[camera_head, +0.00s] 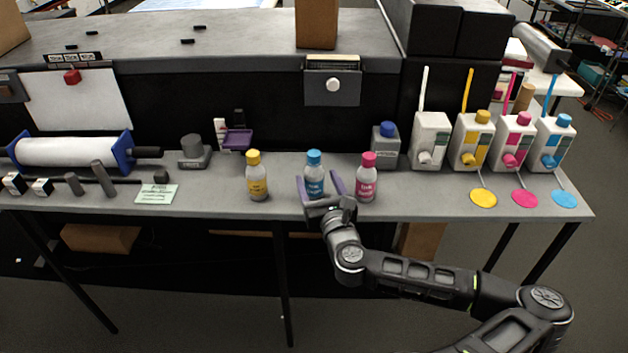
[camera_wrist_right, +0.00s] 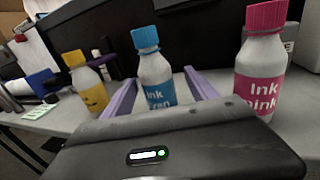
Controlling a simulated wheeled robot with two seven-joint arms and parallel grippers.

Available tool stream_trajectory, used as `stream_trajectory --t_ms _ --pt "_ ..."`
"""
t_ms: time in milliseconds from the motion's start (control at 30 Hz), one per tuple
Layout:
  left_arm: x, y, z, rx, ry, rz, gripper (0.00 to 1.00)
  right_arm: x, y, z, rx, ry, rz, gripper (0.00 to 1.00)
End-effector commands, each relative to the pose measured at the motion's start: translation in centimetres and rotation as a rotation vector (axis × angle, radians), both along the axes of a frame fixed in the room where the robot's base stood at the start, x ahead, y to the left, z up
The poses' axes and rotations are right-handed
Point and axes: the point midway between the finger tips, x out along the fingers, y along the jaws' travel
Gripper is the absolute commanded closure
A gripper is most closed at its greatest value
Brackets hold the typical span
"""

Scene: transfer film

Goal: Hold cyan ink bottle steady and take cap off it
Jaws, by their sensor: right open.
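The cyan ink bottle (camera_head: 314,176) stands upright on the grey table between the yellow and magenta bottles. Its blue cap (camera_head: 314,157) is on top. My right gripper (camera_head: 320,184) is open in front of it, with a finger on each side of the bottle's lower body. In the right wrist view the cyan bottle (camera_wrist_right: 157,85) shows between the purple fingers (camera_wrist_right: 160,92), and its cap (camera_wrist_right: 145,38) is above them. I cannot tell whether the fingers touch it. My left gripper is not in view.
A yellow ink bottle (camera_head: 257,178) stands to the left and a magenta ink bottle (camera_head: 367,180) stands close on the right. Several white ink containers with coloured caps line the table's right side. A white film roll (camera_head: 70,151) lies at the left. The table front is mostly clear.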

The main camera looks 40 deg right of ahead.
Motion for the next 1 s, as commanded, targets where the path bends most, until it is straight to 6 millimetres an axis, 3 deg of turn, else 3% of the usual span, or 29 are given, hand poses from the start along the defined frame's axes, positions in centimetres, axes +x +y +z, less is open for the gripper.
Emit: stream_trajectory --t_ms 167,533,1000 --pt "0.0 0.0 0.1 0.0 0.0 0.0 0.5 0.3 0.0 0.1 0.0 0.0 0.001 0.32" --pt "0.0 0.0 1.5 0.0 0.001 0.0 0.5 4.7 -1.3 0.1 0.0 0.0 0.001 0.32" --pt "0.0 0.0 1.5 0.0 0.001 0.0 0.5 5.0 -1.4 -0.1 0.0 0.0 0.0 0.32"
